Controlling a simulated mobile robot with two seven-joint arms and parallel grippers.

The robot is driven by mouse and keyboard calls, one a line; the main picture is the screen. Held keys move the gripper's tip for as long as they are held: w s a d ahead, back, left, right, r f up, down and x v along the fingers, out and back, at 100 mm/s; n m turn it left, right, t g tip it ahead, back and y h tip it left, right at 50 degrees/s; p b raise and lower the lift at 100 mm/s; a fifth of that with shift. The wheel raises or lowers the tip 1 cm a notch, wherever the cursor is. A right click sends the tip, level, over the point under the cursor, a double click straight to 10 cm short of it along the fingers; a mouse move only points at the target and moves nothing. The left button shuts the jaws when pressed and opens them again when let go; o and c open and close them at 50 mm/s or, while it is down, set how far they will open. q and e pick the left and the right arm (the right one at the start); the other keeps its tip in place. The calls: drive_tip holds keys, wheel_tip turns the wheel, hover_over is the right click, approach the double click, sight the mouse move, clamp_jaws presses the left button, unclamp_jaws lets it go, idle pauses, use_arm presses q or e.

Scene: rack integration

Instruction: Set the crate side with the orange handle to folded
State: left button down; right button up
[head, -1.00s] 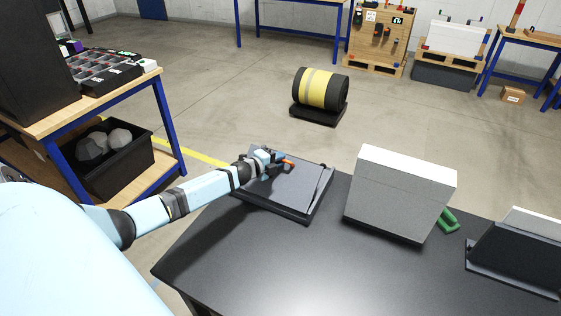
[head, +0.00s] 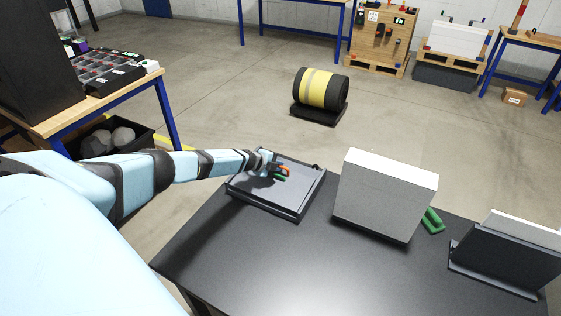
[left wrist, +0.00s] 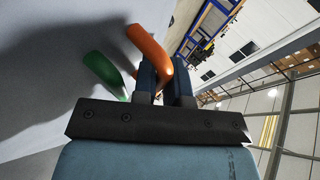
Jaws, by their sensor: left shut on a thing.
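The grey crate (head: 264,203) lies low at the back left of the black table, with its panels lying nearly flat. The orange handle (head: 286,169) is on its upper side, with a green handle (head: 279,178) just beside it. My left gripper (head: 274,168) reaches over the crate from the left. In the left wrist view its fingers (left wrist: 168,84) are closed around the lower end of the orange handle (left wrist: 147,45). The green handle (left wrist: 103,72) lies to the left, close to the fingers. My right gripper is not in view.
A dark tilted piece (head: 505,258) is at the right. The front of the black table (head: 300,270) is clear.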

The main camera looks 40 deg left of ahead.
use_arm(q)
drive_tip(key=shift+f, duration=0.3)
drive_tip(key=shift+f+g, duration=0.1)
drive_tip(key=shift+g, duration=0.2)
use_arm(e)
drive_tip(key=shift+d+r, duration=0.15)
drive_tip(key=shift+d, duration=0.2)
use_arm(q)
drive_tip(key=shift+d, duration=0.1)
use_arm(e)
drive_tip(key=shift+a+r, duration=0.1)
use_arm(q)
drive_tip(key=c, duration=1.2)
unclamp_jaws()
drive_tip(key=shift+f, duration=0.1)
drive_tip(key=shift+s, duration=0.1)
